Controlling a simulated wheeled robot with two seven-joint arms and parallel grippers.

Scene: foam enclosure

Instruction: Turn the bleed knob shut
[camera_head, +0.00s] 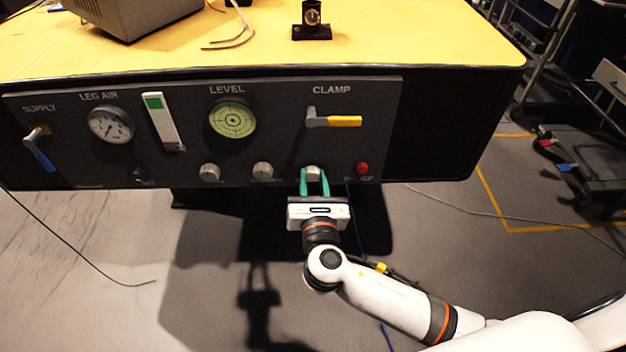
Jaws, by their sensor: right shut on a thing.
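A dark control panel (280,110) fronts the yellow-topped table. Along its lower edge sit three pale round knobs: a left one (210,172), a middle one (263,170) and a right one (313,173). The small labels beneath them are too small or hidden to read, so I cannot tell by label which is the bleed knob. My right gripper (314,182) reaches up from below, its green fingers shut on the right knob, one on each side. My left gripper is not in view.
The panel also carries a red button (362,168), a yellow-handled clamp lever (340,121), a level gauge (232,118), a leg air gauge (111,125) and a blue-handled supply lever (42,155). Cables lie on the floor. Open floor lies below the panel.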

